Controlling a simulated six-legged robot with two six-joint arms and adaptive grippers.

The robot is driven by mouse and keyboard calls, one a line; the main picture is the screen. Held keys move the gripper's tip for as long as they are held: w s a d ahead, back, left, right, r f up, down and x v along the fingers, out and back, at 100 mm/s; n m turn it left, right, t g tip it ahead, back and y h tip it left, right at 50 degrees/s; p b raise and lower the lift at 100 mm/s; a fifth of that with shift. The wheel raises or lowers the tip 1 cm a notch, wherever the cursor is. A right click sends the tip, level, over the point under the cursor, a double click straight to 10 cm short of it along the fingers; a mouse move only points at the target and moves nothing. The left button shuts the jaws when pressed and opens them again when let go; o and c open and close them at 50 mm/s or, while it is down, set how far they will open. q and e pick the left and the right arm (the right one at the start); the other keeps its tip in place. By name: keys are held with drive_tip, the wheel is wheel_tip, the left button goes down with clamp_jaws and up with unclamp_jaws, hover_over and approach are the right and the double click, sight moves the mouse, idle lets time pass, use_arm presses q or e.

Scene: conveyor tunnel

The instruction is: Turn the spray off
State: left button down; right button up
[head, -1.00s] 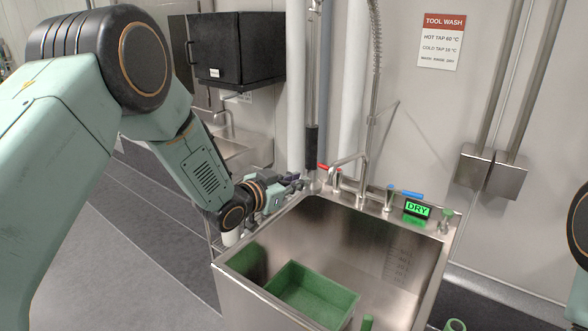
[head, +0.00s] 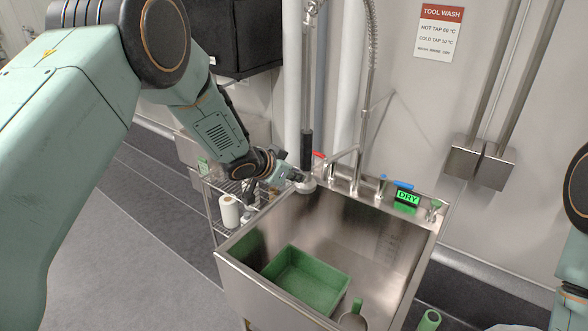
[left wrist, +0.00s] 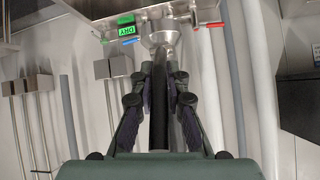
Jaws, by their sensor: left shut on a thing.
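The spray's black grip (head: 307,150) hangs upright at the sink's back left corner, with its metal spray head (head: 305,186) just below. My left gripper (head: 298,177) is at the lower part of the grip. In the left wrist view, the fingers of my left gripper (left wrist: 160,85) are shut on the black grip (left wrist: 159,115), with the round spray head (left wrist: 160,38) beyond the fingertips. I see no water coming from the head. The green display (head: 407,197) on the sink's back ledge reads DRY. My right gripper is out of view.
The steel sink (head: 240,271) holds a green tray (head: 318,276) and a scoop-like item (head: 352,318). A red tap lever (head: 319,155) and a blue one (head: 397,183) stand along the back. A wire rack with a white roll (head: 229,211) is left of the sink.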

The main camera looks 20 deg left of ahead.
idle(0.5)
use_arm(q)
drive_tip(key=c, duration=1.3)
unclamp_jaws()
drive_tip(key=shift+c, duration=0.2)
drive_tip(key=v, duration=1.2)
drive_tip(key=shift+w+r, duration=0.1)
drive_tip(key=shift+w, duration=0.05)
